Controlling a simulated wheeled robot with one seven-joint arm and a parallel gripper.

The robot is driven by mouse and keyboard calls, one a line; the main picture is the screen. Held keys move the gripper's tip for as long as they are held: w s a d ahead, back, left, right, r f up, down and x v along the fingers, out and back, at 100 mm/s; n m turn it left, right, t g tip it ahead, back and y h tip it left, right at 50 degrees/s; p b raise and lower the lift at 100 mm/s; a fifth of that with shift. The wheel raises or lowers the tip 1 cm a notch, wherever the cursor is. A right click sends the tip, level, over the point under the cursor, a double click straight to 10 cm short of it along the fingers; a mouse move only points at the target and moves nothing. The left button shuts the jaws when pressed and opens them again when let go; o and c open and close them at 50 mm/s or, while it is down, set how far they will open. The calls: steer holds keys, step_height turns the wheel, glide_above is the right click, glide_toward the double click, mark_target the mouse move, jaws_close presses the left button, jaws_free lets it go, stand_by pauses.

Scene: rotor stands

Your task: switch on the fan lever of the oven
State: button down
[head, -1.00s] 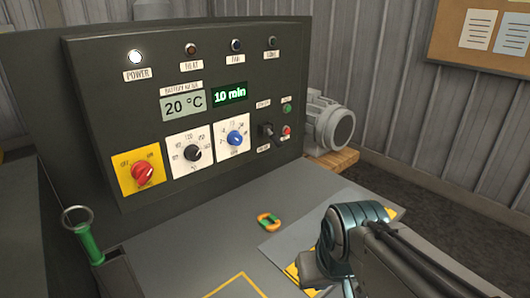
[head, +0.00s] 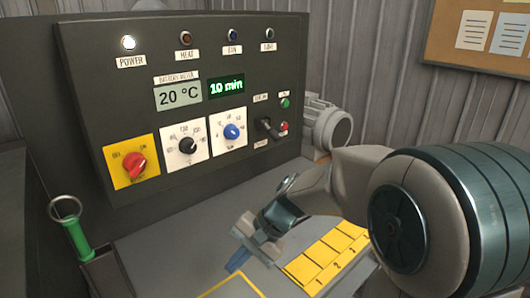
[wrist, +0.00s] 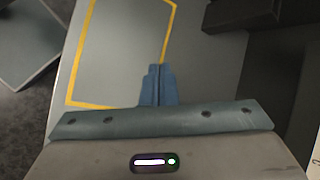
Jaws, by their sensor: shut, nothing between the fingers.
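The oven's dark control panel (head: 100,70) stands upright at the back in the head view. The fan lever (head: 268,129), a black toggle with small labels above and below it that I cannot read, is at the panel's lower right. My gripper (head: 237,262) is over the bench in front of the panel, below and apart from the lever, pointing down. In the wrist view its blue fingers (wrist: 159,75) are together with nothing between them. The lever does not show in the wrist view.
The POWER lamp (head: 128,42) is lit white. A green-handled tool (head: 77,238) stands at left. Numbered yellow squares (head: 325,258) lie right of my gripper.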

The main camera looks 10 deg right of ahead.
mark_target(271, 131)
steer(key=w+a+m+t+y+b, duration=0.2)
steer(key=w+m+y, duration=0.35)
steer(key=w, duration=0.35)
steer(key=w+a+m+t+y+b, duration=0.1)
steer(key=w+m+t+y+b, duration=0.25)
steer(key=w+y, duration=0.4)
steer(key=w+d+f+m+t+h+b, duration=0.2)
steer(key=w+d+m+t+h, duration=0.6)
steer(key=w+d+m+t, duration=0.8)
steer(key=d+m+t, duration=0.2)
steer(key=d+m, duration=0.1)
steer(key=m, duration=0.1)
steer(key=shift+f, duration=0.15)
steer(key=shift+w+a, duration=0.1)
steer(key=shift+w, duration=0.05)
steer(key=w+a+r+p, duration=0.1)
steer(key=w+r, duration=0.4)
steer(key=r, duration=0.5)
steer(key=shift+w+a+p, duration=0.25)
steer(key=shift+w+p, duration=0.1)
steer(key=shift+p, duration=0.1)
